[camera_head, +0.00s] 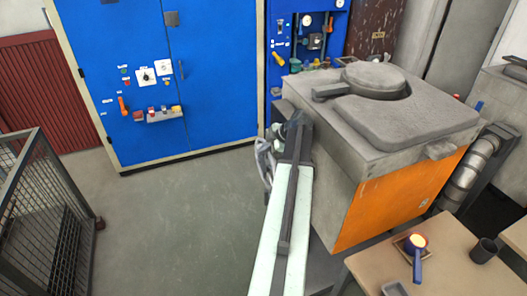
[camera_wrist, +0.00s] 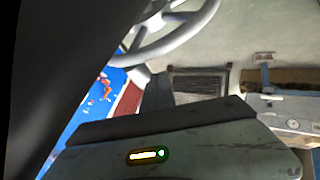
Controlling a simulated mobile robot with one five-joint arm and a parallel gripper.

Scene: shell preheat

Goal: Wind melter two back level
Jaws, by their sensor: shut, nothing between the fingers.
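A grey melter with an orange side (camera_head: 400,200) and a round lid (camera_head: 375,78) fills the right of the head view. I cannot read its number or tell surely whether it is tilted. A grey handwheel (camera_head: 264,160) is at its left side, partly behind my arm. The wheel's rim and spokes also show at the top of the wrist view (camera_wrist: 172,42). My gripper (camera_head: 295,122) is at the far end of my arm, close to the wheel and the melter's left side. It is shut and empty. Its fingertips are hard to make out, and I cannot tell whether they touch the wheel.
A blue cabinet (camera_head: 215,70) with switches stands at the back. A mesh cage (camera_head: 45,225) is at the left. A table (camera_head: 455,245) at the lower right holds a small glowing ladle (camera_head: 416,250) and a dark cup (camera_head: 484,250). The floor (camera_head: 185,220) left of my arm is clear.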

